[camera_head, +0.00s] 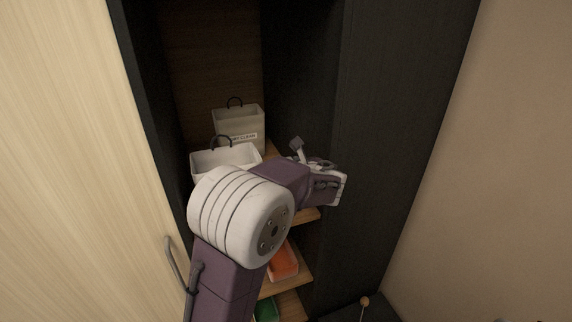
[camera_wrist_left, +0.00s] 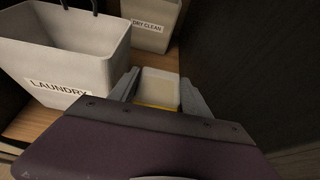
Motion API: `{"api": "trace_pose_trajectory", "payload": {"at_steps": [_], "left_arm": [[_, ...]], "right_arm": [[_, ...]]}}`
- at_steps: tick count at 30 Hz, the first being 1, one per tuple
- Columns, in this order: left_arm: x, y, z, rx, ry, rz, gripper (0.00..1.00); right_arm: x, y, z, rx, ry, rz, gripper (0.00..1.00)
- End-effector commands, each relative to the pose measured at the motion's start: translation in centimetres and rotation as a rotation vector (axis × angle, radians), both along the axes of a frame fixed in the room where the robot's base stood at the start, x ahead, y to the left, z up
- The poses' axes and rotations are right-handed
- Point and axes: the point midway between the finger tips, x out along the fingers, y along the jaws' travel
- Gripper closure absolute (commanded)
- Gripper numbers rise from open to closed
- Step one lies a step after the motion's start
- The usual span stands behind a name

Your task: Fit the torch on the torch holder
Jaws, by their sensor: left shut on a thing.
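My left gripper (camera_head: 312,158) reaches into the open dark cabinet, to the right of the white bins. In the left wrist view its two fingers (camera_wrist_left: 158,90) are shut on a pale, blocky thing with a yellow edge (camera_wrist_left: 158,89), most likely the torch. The gripper body hides its lower part. In the head view the held thing cannot be made out clearly. I cannot pick out the torch holder in either view. My right gripper is not in view.
A white laundry bin (camera_wrist_left: 65,50) and a dry clean bin (camera_head: 238,127) stand on the upper shelf. An orange thing (camera_head: 283,262) and a green thing (camera_head: 266,309) lie on lower shelves. The dark cabinet wall (camera_wrist_left: 245,65) is close on the right; a pale door (camera_head: 70,160) is left.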

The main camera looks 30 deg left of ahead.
Motion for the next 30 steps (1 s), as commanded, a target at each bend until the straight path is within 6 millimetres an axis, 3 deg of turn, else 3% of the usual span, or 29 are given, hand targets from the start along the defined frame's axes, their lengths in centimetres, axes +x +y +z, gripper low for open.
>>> {"api": "trace_pose_trajectory", "payload": {"at_steps": [28, 29, 30], "left_arm": [[0.0, 0.0, -1.1, -0.002, 0.001, 0.0, 1.0], [0.0, 0.0, -1.1, -0.002, 0.001, 0.0, 0.36], [0.0, 0.0, -1.1, -0.001, 0.002, 0.0, 0.25]], "right_arm": [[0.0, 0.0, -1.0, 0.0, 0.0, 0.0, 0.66], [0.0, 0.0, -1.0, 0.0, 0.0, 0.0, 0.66], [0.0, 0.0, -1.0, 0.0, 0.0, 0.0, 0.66]]}}
